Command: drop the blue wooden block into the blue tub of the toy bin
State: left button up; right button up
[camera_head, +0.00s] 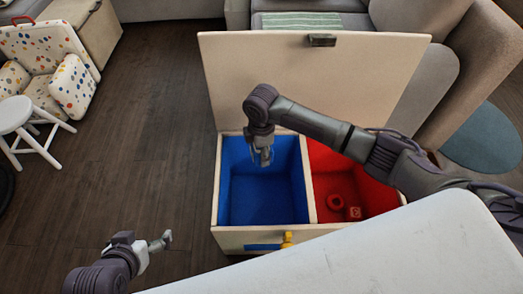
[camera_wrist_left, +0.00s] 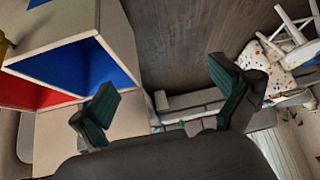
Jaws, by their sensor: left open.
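The toy bin (camera_head: 216,196) stands open with its lid raised. Its blue tub (camera_head: 262,195) is on the left and looks empty, though my right gripper hides part of it. My right gripper (camera_head: 262,157) points down over the back of the blue tub; whether it is open or shut does not show. My left gripper (camera_head: 160,243) is open and empty, left of the bin and apart from it. Its two green-padded fingers (camera_wrist_left: 165,90) stand wide apart in the left wrist view, where the blue tub (camera_wrist_left: 75,65) also shows. I cannot make out the blue wooden block.
The red tub (camera_head: 385,197) holds a red ring (camera_head: 335,202) and a red cube (camera_head: 354,213). A blue strip (camera_head: 262,247) and yellow knob (camera_head: 287,238) are on the bin's front. A white surface (camera_head: 350,262) fills the lower right.

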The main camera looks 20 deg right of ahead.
pick_arm(q)
jog(key=w+d+r+t+h+b, duration=0.2)
jog(key=w+d+r+t+b, duration=0.1)
jog(key=w+r+t, duration=0.45)
pick_arm(e)
notch_tip(320, 180, down, 2)
jog(key=shift+f, duration=0.15)
jog(key=shift+f+b, duration=0.4)
jog(key=shift+f, duration=0.15)
pick_arm(q)
notch_tip(320, 180, up, 13)
jog(key=d+t+h+b, duration=0.1)
jog(key=d+t+h, duration=0.1)
jog(key=t, duration=0.5)
jog(key=shift+w+d+f+m+h+b, duration=0.15)
jog(key=shift+w+f+m+h+b, duration=0.05)
jog(key=shift+w+m+h+b, duration=0.2)
pick_arm(e)
jog(key=shift+f, duration=0.7)
pick_arm(q)
jog(key=shift+t, duration=0.25)
pick_arm(e)
jog(key=o, duration=1.3)
jog(key=shift+c, duration=0.2)
